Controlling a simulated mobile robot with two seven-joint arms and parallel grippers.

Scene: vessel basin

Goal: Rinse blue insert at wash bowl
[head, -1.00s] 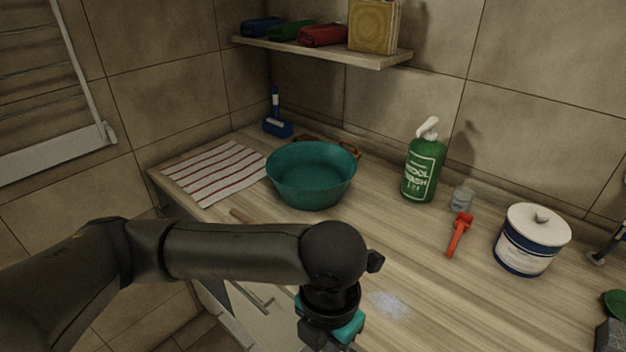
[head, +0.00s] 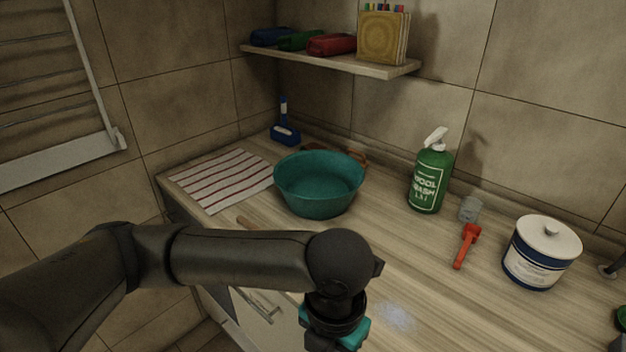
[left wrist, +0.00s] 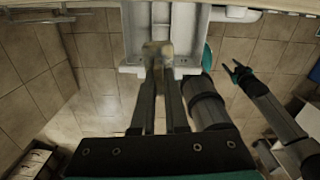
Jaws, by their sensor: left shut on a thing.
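The teal wash bowl (head: 318,190) stands on the wooden counter, to the right of a striped cloth. I cannot make out a blue insert for certain in either view. My left gripper hangs in front of the counter, low in the head view, where its fingertips are hidden. In the left wrist view my left gripper (left wrist: 158,62) has its fingers close together on a small tan thing (left wrist: 158,48) that I cannot identify. My right gripper (left wrist: 238,72) shows at the right of the left wrist view, its fingers apart and empty.
A blue brush (head: 285,134) is behind the striped cloth (head: 222,181). A shelf (head: 335,62) holds coloured rolls.

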